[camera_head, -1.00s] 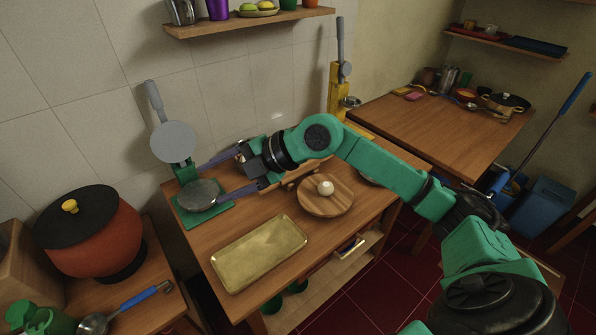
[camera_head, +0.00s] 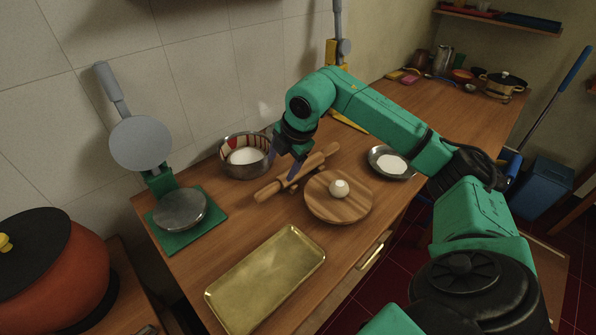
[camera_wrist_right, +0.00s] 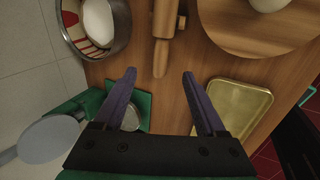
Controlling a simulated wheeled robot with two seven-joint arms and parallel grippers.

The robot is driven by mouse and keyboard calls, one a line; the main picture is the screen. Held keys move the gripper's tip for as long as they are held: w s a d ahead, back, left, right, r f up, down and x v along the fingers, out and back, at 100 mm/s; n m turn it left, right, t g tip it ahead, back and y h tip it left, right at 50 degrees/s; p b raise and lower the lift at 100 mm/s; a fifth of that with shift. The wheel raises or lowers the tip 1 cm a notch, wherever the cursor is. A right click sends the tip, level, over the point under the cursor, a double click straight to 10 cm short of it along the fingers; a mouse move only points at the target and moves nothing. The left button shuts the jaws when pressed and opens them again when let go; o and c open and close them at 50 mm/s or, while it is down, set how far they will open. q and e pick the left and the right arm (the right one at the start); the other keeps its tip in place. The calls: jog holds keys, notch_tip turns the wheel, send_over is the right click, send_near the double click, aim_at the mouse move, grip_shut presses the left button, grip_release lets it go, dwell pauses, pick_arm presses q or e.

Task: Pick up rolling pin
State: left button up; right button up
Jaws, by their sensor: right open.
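The wooden rolling pin (camera_head: 271,189) lies on the wooden counter between the metal bowl and the round wooden board. My right gripper (camera_head: 284,163) is over it, pointing down, with its purple fingers spread and nothing held. It hides part of the pin's middle. In the right wrist view, the pin's handle (camera_wrist_right: 160,58) points toward the gap between the open fingertips (camera_wrist_right: 160,74), and its thicker body (camera_wrist_right: 166,18) runs up out of the picture. I cannot tell the exact height of the fingers above the pin. My left gripper is out of view.
A metal bowl (camera_head: 262,166) with white contents stands behind the pin. The round board (camera_head: 350,207) with a white ball (camera_head: 339,188) is close in front. A brass tray (camera_head: 265,280), a green-based press (camera_head: 182,211) and a dish of white powder (camera_head: 391,163) surround this area.

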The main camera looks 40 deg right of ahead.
aim_at(272, 187)
jog(key=p+x, duration=0.1)
jog(key=x, duration=0.5)
jog(key=p+x, duration=0.2)
jog(key=x, duration=0.4)
jog(key=shift+s+a+f, duration=0.1)
jog(key=shift+a+f, duration=0.15)
jog(key=shift+f, duration=0.05)
jog(key=shift+r, duration=0.1)
grip_shut()
